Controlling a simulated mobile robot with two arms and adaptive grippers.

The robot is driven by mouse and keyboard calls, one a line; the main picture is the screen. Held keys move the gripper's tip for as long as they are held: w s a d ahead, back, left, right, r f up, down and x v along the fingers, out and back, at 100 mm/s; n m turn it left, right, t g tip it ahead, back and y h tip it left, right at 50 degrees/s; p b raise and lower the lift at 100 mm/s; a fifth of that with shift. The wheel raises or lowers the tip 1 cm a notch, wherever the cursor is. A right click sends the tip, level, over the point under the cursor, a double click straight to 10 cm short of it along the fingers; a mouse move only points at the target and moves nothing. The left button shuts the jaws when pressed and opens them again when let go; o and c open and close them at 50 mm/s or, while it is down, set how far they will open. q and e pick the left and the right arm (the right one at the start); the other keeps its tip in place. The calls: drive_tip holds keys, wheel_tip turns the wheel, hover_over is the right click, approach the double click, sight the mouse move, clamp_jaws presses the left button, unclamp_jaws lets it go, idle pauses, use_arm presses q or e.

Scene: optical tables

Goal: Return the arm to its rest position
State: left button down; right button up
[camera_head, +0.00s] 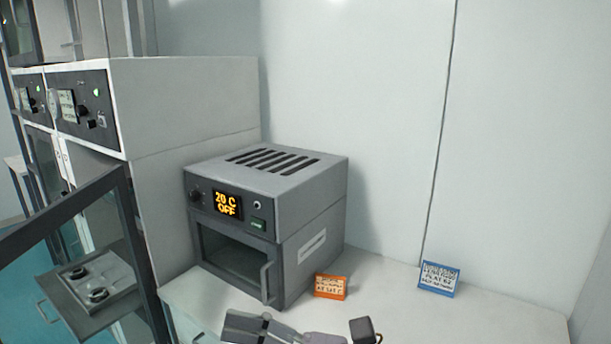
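At the bottom edge, grey and dark parts of one of my arms show in front of the oven, over the white table (460,310). They look like my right gripper (262,328), but the bottom edge cuts off most of it. I cannot see whether its fingers are open or shut, and no held object shows. My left gripper is not in view.
A grey oven (318,215) stands on the table, door shut, display "20 C OFF". An orange sign (330,287) and a blue sign (439,279) stand to its right. At left, a cabinet's framed glass door (133,225) stands open beside a pulled-out tray (75,325).

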drive_tip(key=w+d+m+t+h, duration=0.5)
drive_tip(key=w+d+m+t, duration=0.15)
drive_tip(key=m+t, duration=0.6)
drive_tip(key=w+d+m+t+h, duration=0.45)
drive_tip(key=d+m+t, duration=0.35)
drive_tip(key=m, duration=0.8)
drive_tip(key=s+d+f+m+g+h, duration=0.1)
drive_tip(key=d+f+m+g+h, duration=0.2)
drive_tip(key=d+f+m+h, duration=0.45)
drive_tip(key=d+f+m+g+h, duration=0.35)
drive_tip(key=f+m, duration=0.45)
drive_tip(key=f, duration=0.4)
drive_tip(key=s+d+f+m+g, duration=0.3)
drive_tip(key=s+f+m+g, duration=0.5)
drive_tip(key=s+f, duration=1.15)
drive_tip(key=s+f+n+g, duration=0.1)
drive_tip(key=s+f+g, duration=0.1)
drive_tip(key=f, duration=1)
drive_tip(key=s+f+n+g, duration=0.1)
drive_tip(key=s+f, duration=0.1)
drive_tip(key=f, duration=1)
drive_tip(key=s+d+f+g, duration=0.1)
drive_tip(key=s+d+f, duration=0.2)
drive_tip(key=s+f, duration=1.2)
drive_tip(key=shift+s+g+h, duration=0.3)
drive_tip(key=shift+s+h, duration=0.05)
